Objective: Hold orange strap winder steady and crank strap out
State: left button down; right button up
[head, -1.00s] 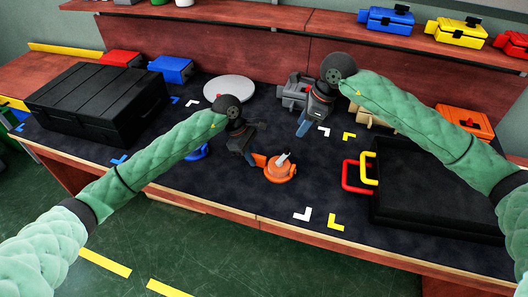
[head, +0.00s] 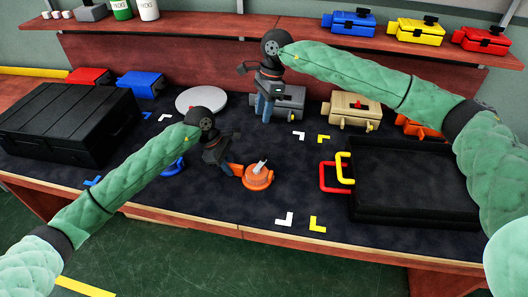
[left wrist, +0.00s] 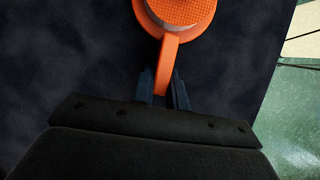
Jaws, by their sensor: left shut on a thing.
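The orange strap winder (head: 259,179) lies on the dark mat, with a small pale crank (head: 261,165) standing on its round top. In the left wrist view, the winder's round body (left wrist: 182,10) is at the top and its narrow arm points toward me. My left gripper (head: 234,167) comes from the left and is shut on that arm; the fingers (left wrist: 163,90) lie on either side of it. My right gripper (head: 264,116) hangs behind the winder, in front of a grey box, apart from the winder. Whether its fingers are open is unclear.
A grey box (head: 291,101) and a tan box (head: 352,108) stand behind. A black case (head: 66,121) is at left, a black tray (head: 418,213) at right with red and yellow handles. A round grey plate (head: 201,99) lies behind my left arm.

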notch_tip(320, 180, down, 2)
jog(key=d+n+g, duration=0.1)
jog(key=n, duration=0.1)
jog(key=n+g, duration=0.1)
jog(key=n, duration=0.6)
send_near(260, 166)
jog(key=f, duration=0.6)
jog(key=shift+s+a, duration=0.15)
jog(key=shift+a, duration=0.1)
jog(key=shift+r, duration=0.1)
grip_shut()
